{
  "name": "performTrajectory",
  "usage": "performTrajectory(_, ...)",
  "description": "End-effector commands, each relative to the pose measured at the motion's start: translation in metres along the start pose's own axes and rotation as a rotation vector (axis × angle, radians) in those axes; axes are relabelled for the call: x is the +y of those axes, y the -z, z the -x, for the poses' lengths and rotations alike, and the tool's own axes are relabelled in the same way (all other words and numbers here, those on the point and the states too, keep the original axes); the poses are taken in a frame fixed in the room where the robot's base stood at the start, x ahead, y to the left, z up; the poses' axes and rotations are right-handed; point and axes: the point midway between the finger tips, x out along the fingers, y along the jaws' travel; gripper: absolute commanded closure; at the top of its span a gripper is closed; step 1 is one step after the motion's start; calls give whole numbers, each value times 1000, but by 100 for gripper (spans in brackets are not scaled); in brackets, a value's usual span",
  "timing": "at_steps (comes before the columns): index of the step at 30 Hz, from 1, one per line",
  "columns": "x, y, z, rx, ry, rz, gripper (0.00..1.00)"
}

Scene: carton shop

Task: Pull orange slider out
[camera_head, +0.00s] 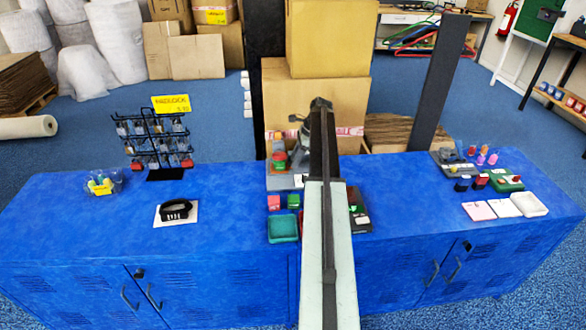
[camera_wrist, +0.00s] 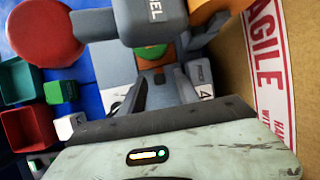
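An orange part (camera_wrist: 205,14), possibly the slider, shows at the top of the wrist view. It is partly hidden behind a grey block (camera_wrist: 152,18) with cut-off lettering. A green part (camera_wrist: 150,52) lies just below the block. In the head view the grey panel (camera_head: 279,183) stands at the middle of the blue counter, partly covered by my arm. My gripper (camera_head: 298,124) is above and behind this panel. In the wrist view its pale body fills the bottom, and dark grey parts rise beyond it. I cannot tell whether the fingers are apart or touching anything.
A large red round knob (camera_wrist: 45,35) is close at upper left in the wrist view. A red bin (camera_wrist: 28,128) and a teal bin (camera_wrist: 20,82) lie left. A carton with fragile tape (camera_wrist: 300,60) stands close right. The padlock rack (camera_head: 155,138) is further left.

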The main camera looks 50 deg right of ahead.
Motion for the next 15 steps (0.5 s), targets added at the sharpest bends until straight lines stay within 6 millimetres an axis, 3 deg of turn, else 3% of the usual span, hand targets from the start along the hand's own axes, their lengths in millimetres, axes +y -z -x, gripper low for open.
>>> performTrajectory(1, 0, 2, -10, 0, 0, 1, 62)
performTrajectory(9, 0, -1, -9, 0, 0, 1, 62)
performTrajectory(13, 0, -2, -9, 0, -1, 2, 98)
performTrajectory(15, 0, -2, -9, 0, -1, 2, 100)
